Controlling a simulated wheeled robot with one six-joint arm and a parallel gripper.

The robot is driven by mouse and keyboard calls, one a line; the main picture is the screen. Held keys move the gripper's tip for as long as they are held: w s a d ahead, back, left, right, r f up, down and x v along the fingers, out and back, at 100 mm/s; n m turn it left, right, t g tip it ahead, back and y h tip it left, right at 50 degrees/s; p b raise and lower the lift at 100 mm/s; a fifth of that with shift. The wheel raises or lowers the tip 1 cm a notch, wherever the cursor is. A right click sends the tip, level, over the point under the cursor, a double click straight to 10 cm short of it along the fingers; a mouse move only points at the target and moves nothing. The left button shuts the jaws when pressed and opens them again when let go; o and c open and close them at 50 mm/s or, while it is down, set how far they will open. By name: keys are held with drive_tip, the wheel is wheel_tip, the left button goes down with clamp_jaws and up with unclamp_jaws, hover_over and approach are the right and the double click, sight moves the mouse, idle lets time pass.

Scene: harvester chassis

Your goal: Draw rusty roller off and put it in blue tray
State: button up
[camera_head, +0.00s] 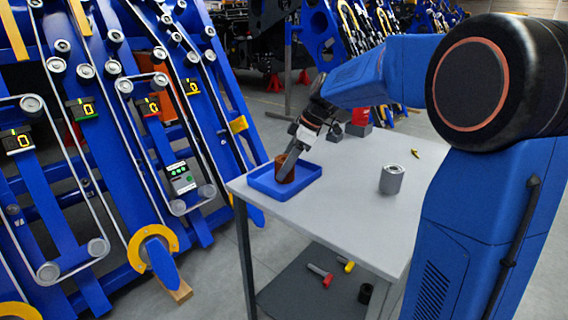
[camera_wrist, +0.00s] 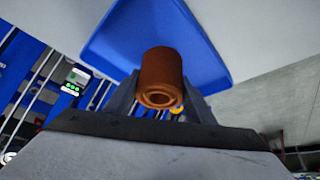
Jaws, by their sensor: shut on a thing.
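The rusty roller (camera_head: 284,168) is a brown-orange cylinder, upright in the head view, inside the blue tray (camera_head: 310,174). The tray lies on the near left part of the grey table top. My gripper (camera_head: 289,165) reaches down at a slant and is shut on the roller. In the wrist view the roller (camera_wrist: 160,77) sits between the fingers, its hollow end toward the camera, with the blue tray (camera_wrist: 200,45) behind it. I cannot tell whether the roller's bottom touches the tray floor.
A grey metal roller (camera_head: 391,180) stands on the table (camera_head: 345,205) to the right of the tray. Blue chassis panels (camera_head: 120,130) with belts, rollers and yellow number displays stand at left. Tools (camera_head: 320,274) lie on the lower shelf. The table's middle is clear.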

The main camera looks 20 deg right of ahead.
drive_tip(key=o, duration=1.6)
drive_tip(key=shift+f, duration=0.1)
drive_tip(key=v, duration=1.7)
drive_tip(key=shift+d+r, duration=0.1)
drive_tip(key=shift+r, duration=0.1)
